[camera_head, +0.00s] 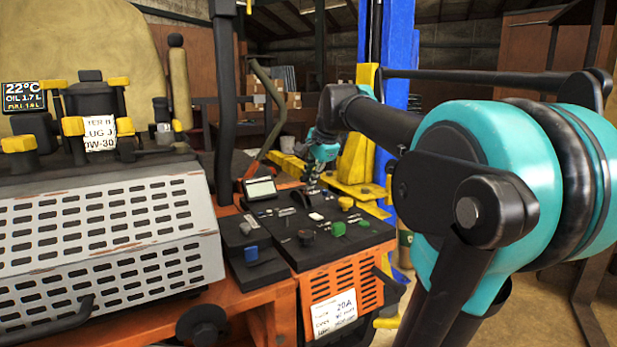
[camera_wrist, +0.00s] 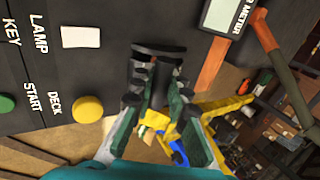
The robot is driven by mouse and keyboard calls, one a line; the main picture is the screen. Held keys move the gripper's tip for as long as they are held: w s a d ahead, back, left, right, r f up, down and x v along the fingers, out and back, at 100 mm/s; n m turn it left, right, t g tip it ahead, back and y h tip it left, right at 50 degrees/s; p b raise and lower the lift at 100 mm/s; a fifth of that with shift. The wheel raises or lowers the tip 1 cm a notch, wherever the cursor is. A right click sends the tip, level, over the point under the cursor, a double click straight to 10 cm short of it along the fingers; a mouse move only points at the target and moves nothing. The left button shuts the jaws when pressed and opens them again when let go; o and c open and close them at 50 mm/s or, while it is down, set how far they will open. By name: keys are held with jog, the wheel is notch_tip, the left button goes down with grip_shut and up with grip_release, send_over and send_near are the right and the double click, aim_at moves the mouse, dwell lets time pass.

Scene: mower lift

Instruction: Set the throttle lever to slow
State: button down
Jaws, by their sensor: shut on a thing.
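My gripper (camera_head: 313,183) is at the far right part of the mower's black control console (camera_head: 283,237). In the wrist view its black fingers (camera_wrist: 155,82) are close together on a dark piece, apparently the throttle lever (camera_wrist: 158,49). The fingers cover most of this lever, and I cannot read its slow or fast marks or tell its exact setting. In the head view the lever is too small and hidden to make out.
Near my gripper are a white lamp switch (camera_wrist: 81,36), a yellow deck knob (camera_wrist: 88,109), a green knob (camera_head: 338,229) and an hour meter (camera_head: 260,189). A red and green hand lever (camera_head: 268,125) rises behind the console. A blue lift post (camera_head: 398,110) stands behind.

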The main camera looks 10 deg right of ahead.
jog(key=shift+s+f, duration=0.15)
jog(key=c, duration=1.4)
grip_release()
jog(key=shift+c, duration=0.2)
jog(key=v, duration=1.2)
